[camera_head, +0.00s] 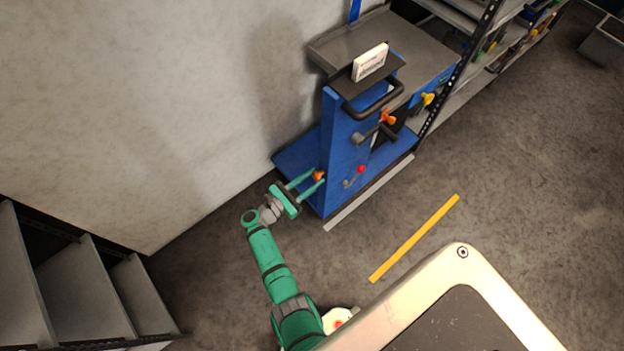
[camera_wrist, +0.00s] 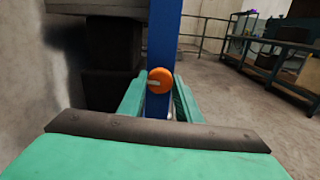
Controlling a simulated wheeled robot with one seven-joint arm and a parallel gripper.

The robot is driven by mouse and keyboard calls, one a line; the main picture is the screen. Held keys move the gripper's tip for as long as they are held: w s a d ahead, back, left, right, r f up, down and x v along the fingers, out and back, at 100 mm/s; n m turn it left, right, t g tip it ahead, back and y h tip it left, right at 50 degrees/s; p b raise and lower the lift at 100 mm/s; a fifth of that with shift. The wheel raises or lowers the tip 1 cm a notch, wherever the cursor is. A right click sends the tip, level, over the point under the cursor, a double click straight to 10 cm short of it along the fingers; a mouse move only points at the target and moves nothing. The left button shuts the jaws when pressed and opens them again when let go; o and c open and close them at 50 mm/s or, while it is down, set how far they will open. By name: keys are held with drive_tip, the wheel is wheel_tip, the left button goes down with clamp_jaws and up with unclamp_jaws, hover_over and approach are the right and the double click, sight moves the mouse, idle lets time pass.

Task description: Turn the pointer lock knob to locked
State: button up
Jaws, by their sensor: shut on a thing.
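The pointer lock knob is an orange round knob (camera_wrist: 160,81) with a pale pointer mark, on the narrow side of a blue upright (camera_wrist: 165,32). In the wrist view the mark points to the left, roughly level. In the head view the knob (camera_head: 318,175) shows small and orange at the left side of the blue machine (camera_head: 345,140). My green gripper (camera_head: 307,182) reaches it from the left. Its two fingers (camera_wrist: 160,98) stand on either side of the knob and are shut on it. The fingers partly hide the knob's lower sides.
The machine also carries a red-tipped lever (camera_head: 361,170), an orange knob (camera_head: 388,118), a black handle (camera_head: 375,104) and a white label box (camera_head: 370,61). A wall stands close on the left. A grey shelf (camera_head: 75,285) is at lower left. Floor with a yellow strip (camera_head: 414,238) lies right.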

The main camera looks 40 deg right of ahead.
drive_tip(key=m, duration=1.3)
drive_tip(key=shift+m, duration=2.1)
drive_tip(key=o, duration=1)
